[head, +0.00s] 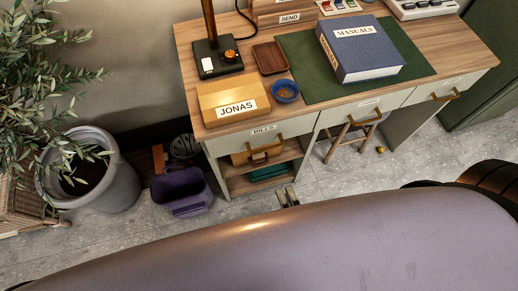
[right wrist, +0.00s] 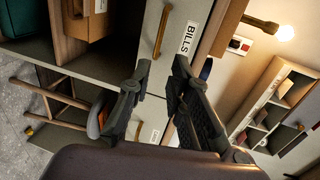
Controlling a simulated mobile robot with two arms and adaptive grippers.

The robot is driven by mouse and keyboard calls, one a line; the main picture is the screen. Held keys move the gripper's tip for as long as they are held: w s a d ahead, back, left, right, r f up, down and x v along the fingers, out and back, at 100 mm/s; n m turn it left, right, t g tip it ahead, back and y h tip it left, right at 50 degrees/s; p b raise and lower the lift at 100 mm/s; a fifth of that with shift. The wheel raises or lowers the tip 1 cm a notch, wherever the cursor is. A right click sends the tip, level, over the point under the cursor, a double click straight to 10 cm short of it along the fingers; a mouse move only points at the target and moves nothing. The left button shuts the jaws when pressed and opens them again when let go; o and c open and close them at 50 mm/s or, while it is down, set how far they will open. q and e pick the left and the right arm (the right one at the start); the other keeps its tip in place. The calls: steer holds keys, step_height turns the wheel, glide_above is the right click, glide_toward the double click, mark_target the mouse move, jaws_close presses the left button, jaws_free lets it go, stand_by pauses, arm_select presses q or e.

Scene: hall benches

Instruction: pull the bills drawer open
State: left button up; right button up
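The bills drawer (head: 292,127) is the left one in the desk's front, with a white BILLS label and a brass bar handle (head: 265,155). Its front looks flush with the desk. In the right wrist view the drawer (right wrist: 178,62) fills the upper middle, with its handle (right wrist: 162,32) left of the label. My right gripper (head: 287,193) is in front of and below the drawer in the head view. Its fingers (right wrist: 161,66) are apart, with nothing between them, and short of the handle. My left gripper is not in view.
Two more drawers with brass handles, one at the middle (head: 366,117), line the desk (head: 465,59). An open shelf (head: 235,185) sits under the bills drawer. A stool (head: 350,140) stands under the desk. A purple bin (head: 182,192) and potted plant (head: 115,180) stand left.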

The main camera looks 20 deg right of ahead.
mark_target(267, 148)
steer(key=p+x, duration=0.1)
steer(key=x, duration=1.6)
steer(key=shift+d, duration=0.15)
steer(key=shift+c, duration=0.2)
jaws_close()
